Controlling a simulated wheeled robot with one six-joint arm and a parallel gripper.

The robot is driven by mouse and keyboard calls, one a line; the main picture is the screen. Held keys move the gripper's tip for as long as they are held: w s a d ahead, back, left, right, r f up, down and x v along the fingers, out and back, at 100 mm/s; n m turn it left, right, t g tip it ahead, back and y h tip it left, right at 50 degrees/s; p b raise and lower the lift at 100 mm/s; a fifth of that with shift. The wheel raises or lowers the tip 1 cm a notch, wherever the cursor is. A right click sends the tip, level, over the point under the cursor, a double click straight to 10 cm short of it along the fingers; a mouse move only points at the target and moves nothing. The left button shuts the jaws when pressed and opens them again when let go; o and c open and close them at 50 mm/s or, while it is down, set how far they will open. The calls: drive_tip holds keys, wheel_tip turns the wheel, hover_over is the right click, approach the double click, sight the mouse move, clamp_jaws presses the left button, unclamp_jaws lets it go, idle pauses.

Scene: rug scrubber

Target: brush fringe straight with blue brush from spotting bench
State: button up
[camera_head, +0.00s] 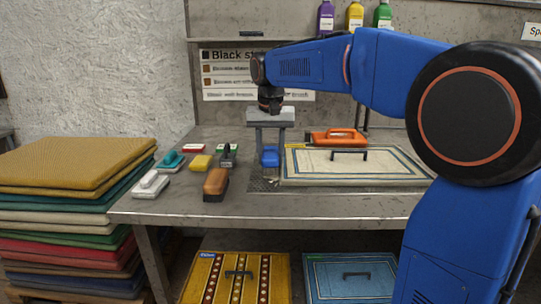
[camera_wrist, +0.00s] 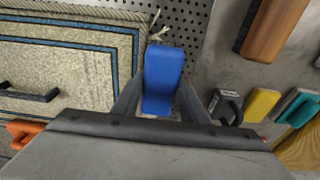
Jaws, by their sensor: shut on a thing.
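My gripper (camera_head: 269,145) points down over the metal spotting bench (camera_head: 340,206) and is shut on the blue brush (camera_head: 269,157). In the wrist view the blue brush (camera_wrist: 163,75) sits between my two fingers (camera_wrist: 160,108). The brush is at the left edge of a cream rug (camera_head: 325,160) with dark blue border lines, above a perforated part of the bench. I cannot tell whether the bristles touch the bench. A few pale fringe strands (camera_wrist: 156,27) show beside the brush in the wrist view; the rest of the fringe is hidden or too small to tell.
Left of my gripper stand several brushes, including a brown one (camera_head: 215,184) and a yellow one (camera_head: 201,162). Bottles (camera_head: 354,17) stand on the shelf behind. Stacked rugs (camera_head: 70,190) are at left.

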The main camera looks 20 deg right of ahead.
drive_tip(key=shift+f, duration=0.4)
idle(0.4)
drive_tip(key=shift+a, duration=0.15)
drive_tip(key=shift+w+a+f, duration=0.25)
drive_tip(key=shift+a, duration=0.45)
drive_tip(key=shift+w+a+f, duration=0.15)
drive_tip(key=shift+w+a, duration=0.1)
drive_tip(key=shift+a, duration=0.4)
drive_tip(key=shift+a, duration=0.15)
drive_tip(key=shift+w+a, duration=0.25)
drive_tip(key=shift+a, duration=0.35)
